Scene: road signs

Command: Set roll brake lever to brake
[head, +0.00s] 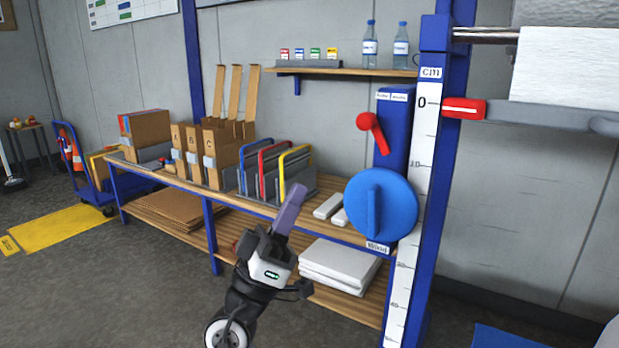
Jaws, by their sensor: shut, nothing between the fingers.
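A red lever (379,137) sits on the face of a blue box (394,165) on the blue post. Its round end is at the upper left and its narrow end slants down to the right. A white two-part label (392,96) is at the top of the box; its words are too small to read surely. My gripper (297,190) is shut and empty, its purple-grey fingers pointing up. In the picture it is below and left of the lever, clearly apart from it, in front of the bench.
A large blue knob (382,205) labelled "Wind" sits below the lever. A white scale (421,150) runs down the post. A red handle (464,108) is on the grey bar under the white roll (565,65). The wooden bench (180,182) holds boxes and coloured racks. Floor at left is partly free.

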